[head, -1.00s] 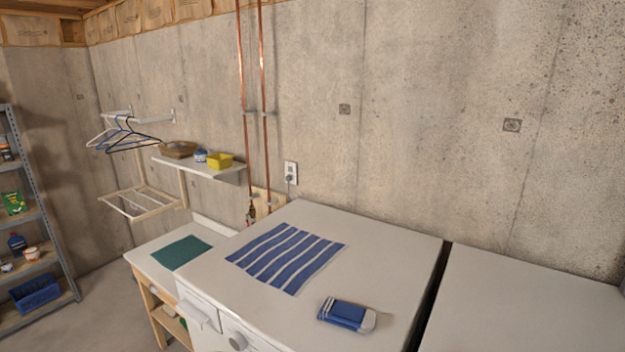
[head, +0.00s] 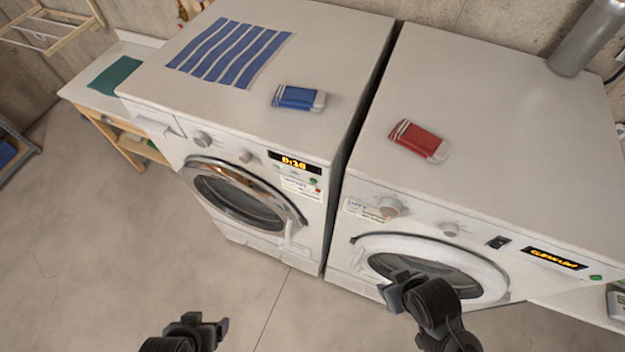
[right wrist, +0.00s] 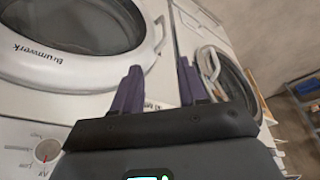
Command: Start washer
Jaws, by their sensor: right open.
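The washer (head: 262,140) is the left white machine in the head view, with a detergent drawer front at its left. Its round door (head: 240,195) looks shut. Its lit display (head: 294,162) seems to read 0:20. A green button (head: 313,181) and a red one (head: 318,190) sit below the display. Dials (head: 203,140) are on the panel. My right gripper (head: 393,288) is open and empty, in front of the right machine's door; its fingers show in the right wrist view (right wrist: 158,85). My left gripper (head: 200,328) is low over the floor, apart from the washer; its jaw opening is unclear.
The right machine (head: 490,100) has a display (head: 554,258) reading like "CLEAN LINT" and a round door (head: 430,262). A blue folded cloth (head: 298,97), striped towel (head: 228,50) and red folded cloth (head: 419,140) lie on top. A grey cylinder (head: 587,38) stands at the back right. Floor ahead is clear.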

